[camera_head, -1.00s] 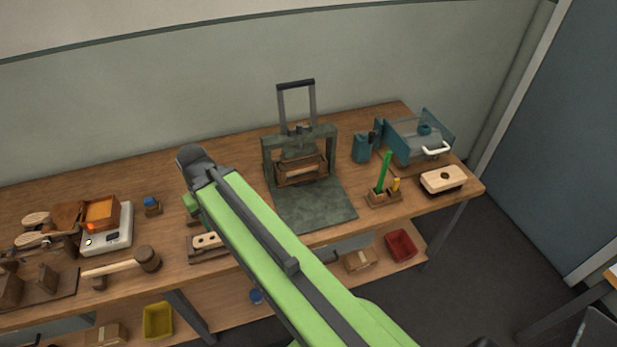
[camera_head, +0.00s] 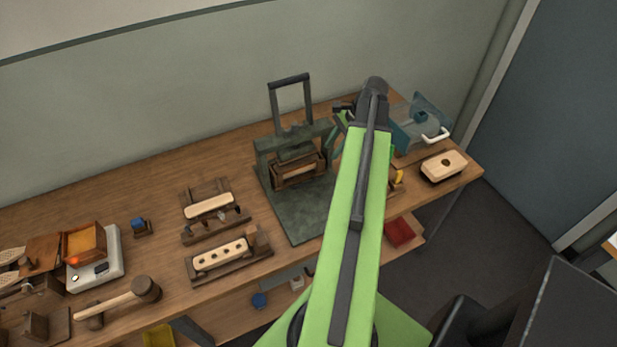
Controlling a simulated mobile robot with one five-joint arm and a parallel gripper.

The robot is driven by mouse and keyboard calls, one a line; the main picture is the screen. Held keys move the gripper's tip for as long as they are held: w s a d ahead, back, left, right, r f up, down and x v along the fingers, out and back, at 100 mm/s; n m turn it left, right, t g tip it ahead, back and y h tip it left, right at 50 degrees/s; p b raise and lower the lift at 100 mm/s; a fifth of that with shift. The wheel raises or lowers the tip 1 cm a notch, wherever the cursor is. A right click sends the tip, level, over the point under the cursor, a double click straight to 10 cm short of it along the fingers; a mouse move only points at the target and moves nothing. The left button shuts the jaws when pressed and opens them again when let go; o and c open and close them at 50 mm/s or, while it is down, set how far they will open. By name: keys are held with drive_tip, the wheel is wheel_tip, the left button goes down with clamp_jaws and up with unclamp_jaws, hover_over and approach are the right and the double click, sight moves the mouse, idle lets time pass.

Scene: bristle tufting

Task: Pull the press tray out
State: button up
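The press (camera_head: 266,150) is a dark green metal frame with a tall lever handle (camera_head: 288,80), standing on a flat green base plate (camera_head: 300,215). The press tray (camera_head: 298,172), a brown wooden box-like piece, sits inside the frame under the press head. My green arm reaches up across the right side of the base plate. My gripper (camera_head: 344,110) is at the arm's far end, just right of the press frame, apart from the tray. Only a dark bit of it shows beside the arm; its fingers are mostly hidden and their opening is unclear.
A teal box with a white handle (camera_head: 436,136) and a pale wooden block (camera_head: 444,165) stand right of my arm. Left of the press are a wooden block with holes (camera_head: 220,254), a mallet (camera_head: 145,289) and a scale (camera_head: 108,265).

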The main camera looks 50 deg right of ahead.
sight(311, 182)
drive_tip(key=b+x, duration=1.4)
drive_tip(key=x, duration=0.2)
drive_tip(key=shift+s+f, duration=0.1)
drive_tip(key=shift+f, duration=0.05)
drive_tip(key=shift+w+a+f+b, duration=0.3)
drive_tip(key=shift+f+b, duration=0.15)
drive_tip(key=shift+b, duration=0.15)
drive_tip(key=shift+d, duration=0.1)
drive_tip(key=shift+c, duration=0.4)
clamp_jaws()
